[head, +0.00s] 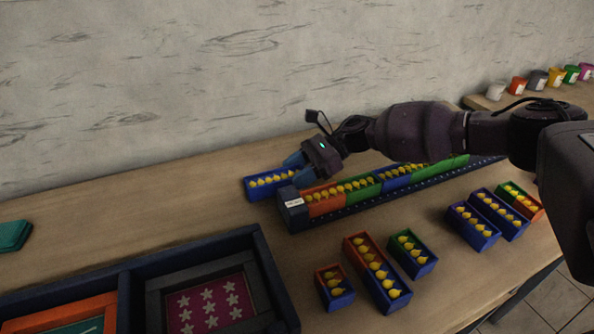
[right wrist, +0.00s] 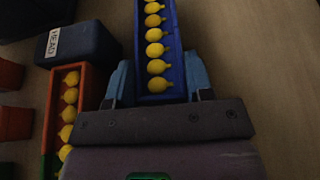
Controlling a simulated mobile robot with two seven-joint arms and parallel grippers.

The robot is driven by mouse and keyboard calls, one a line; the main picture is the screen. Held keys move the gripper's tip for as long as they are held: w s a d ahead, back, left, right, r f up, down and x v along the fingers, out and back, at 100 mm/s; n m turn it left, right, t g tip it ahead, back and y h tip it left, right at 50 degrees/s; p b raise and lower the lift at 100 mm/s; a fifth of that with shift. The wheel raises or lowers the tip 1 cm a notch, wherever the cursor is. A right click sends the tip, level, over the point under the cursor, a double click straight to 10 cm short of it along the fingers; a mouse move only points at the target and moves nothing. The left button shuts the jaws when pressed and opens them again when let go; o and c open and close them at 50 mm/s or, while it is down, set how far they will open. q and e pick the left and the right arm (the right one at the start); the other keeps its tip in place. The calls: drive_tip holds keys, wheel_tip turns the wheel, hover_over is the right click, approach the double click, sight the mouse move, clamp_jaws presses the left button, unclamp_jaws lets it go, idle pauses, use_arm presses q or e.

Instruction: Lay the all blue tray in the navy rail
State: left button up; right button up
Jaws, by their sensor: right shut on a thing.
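An all blue tray (head: 262,193) with a row of yellow balloon-shaped pieces is at the far left end of the rail, behind its labelled end block. My right gripper (head: 300,162) is shut on this tray, with a finger on each side in the right wrist view (right wrist: 159,85). The tray is outside the navy rail (head: 345,212); whether it touches the table is unclear. The rail runs away to the right and holds orange, green and blue trays in a line. Its navy end block (right wrist: 75,42) reads "HEAD". My left gripper is not in view.
Several loose trays stand in front of the rail, including an orange-and-blue one (head: 362,262), a green-and-blue one (head: 422,270) and blue ones (head: 475,240). A navy compartment box (head: 262,250) is at front left. Small pots (head: 495,92) stand at back right.

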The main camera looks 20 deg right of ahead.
drive_tip(key=shift+f, duration=0.15)
drive_tip(key=o, duration=0.9)
drive_tip(key=shift+o, duration=0.2)
